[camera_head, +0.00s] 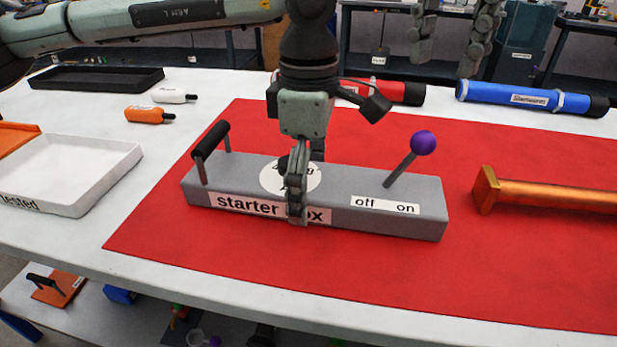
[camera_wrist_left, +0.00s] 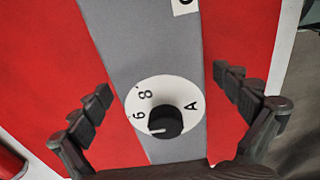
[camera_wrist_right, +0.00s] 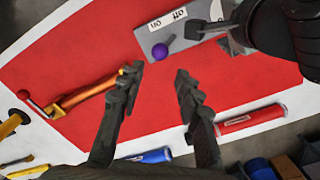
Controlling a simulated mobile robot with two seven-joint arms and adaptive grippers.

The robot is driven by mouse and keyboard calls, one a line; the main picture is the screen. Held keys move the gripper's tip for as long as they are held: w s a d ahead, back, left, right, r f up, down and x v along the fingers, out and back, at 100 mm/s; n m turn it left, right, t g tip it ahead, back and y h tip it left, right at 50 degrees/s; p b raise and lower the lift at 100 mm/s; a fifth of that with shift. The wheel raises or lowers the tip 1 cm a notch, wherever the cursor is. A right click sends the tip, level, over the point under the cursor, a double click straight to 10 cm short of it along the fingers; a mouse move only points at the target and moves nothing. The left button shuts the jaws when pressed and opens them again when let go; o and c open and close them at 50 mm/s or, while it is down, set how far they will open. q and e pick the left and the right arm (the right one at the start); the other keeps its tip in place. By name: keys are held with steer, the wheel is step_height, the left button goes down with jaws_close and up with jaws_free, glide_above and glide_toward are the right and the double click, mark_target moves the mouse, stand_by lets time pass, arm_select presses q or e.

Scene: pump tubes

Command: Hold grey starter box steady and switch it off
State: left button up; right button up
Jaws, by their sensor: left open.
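The grey starter box (camera_head: 345,190) lies on the red mat, with a black handle (camera_head: 211,139) at its left end and a white dial in the middle. Its purple-knobbed lever (camera_head: 424,143) leans right, toward the "on" label. The purple ball also shows in the right wrist view (camera_wrist_right: 160,50). My left gripper (camera_head: 300,190) is open over the middle of the box, one finger in front of the label, the other mostly hidden behind. In the left wrist view the dial (camera_wrist_left: 165,105) sits between its fingers (camera_wrist_left: 165,95). My right gripper (camera_head: 450,45) is open and empty, high beyond the box.
An orange hammer-like part (camera_head: 545,196) lies right of the box on the red mat (camera_head: 400,280). Red (camera_head: 400,92) and blue (camera_head: 530,97) tubes lie along the back edge. A white tray (camera_head: 110,160) stands left. The mat in front of the box is clear.

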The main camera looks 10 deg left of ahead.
arm_select(q)
steer(key=c, duration=1.6)
steer(key=shift+c, duration=0.8)
arm_select(e)
steer(key=c, duration=0.6)
steer(key=shift+w+d+f, duration=0.1)
steer(key=shift+w, duration=0.05)
jaws_close()
steer(key=w+d+f+n+g+y, duration=0.1)
steer(key=w+d+f+g+y, duration=0.1)
steer(key=w+d+f+y, duration=0.2)
steer(key=w+d+y, duration=0.3)
steer(key=d, duration=0.4)
steer(key=shift+w+d+f+y, duration=0.15)
steer(key=shift+w+y, duration=0.15)
